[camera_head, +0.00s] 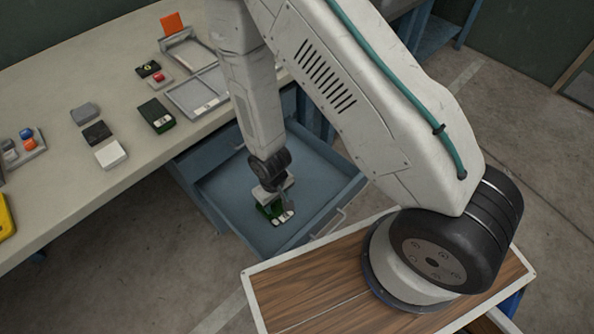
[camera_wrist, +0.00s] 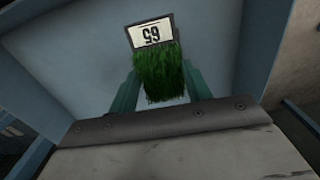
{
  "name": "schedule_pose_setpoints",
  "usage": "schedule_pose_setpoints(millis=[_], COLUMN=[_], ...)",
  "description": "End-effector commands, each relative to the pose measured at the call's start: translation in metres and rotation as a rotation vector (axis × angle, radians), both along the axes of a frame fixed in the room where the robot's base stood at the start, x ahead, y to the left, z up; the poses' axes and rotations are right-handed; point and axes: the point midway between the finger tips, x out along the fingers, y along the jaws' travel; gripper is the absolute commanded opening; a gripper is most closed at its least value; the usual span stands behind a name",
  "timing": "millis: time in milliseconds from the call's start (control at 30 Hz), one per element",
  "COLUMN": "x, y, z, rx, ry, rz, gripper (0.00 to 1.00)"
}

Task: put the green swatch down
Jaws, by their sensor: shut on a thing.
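The green swatch (camera_wrist: 160,78) is a tuft of green turf with a pale tag that reads 65, upside down in the wrist view. My gripper (camera_wrist: 158,88) is shut on it, one finger on each side. In the head view my gripper (camera_head: 272,196) is over the open blue drawer (camera_head: 325,178), with the swatch (camera_head: 268,210) below it, inside the drawer's outline. I cannot tell whether the swatch touches the drawer floor. The drawer around the swatch looks empty.
The workbench (camera_head: 60,95) stands left of and behind the drawer. On it are a dark green box (camera_head: 156,116), grey, black and white blocks, a metal frame (camera_head: 197,92) and an orange card (camera_head: 171,24). The drawer's front wall and handle (camera_head: 328,222) face my wooden-topped base.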

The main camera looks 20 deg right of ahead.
Motion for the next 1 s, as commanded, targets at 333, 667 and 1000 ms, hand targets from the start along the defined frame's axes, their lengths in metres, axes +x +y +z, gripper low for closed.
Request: schedule_pose_setpoints(millis=[333, 667, 1000], x=[0.021, 0.066, 0.078], y=[-0.04, -0.102, -0.122], z=[-0.013, -0.02, -0.031], rx=[0.001, 0.001, 0.001], ry=[-0.003, -0.003, 0.001], rz=[0.024, 0.03, 0.031], gripper=[0.24, 0.24, 0.24])
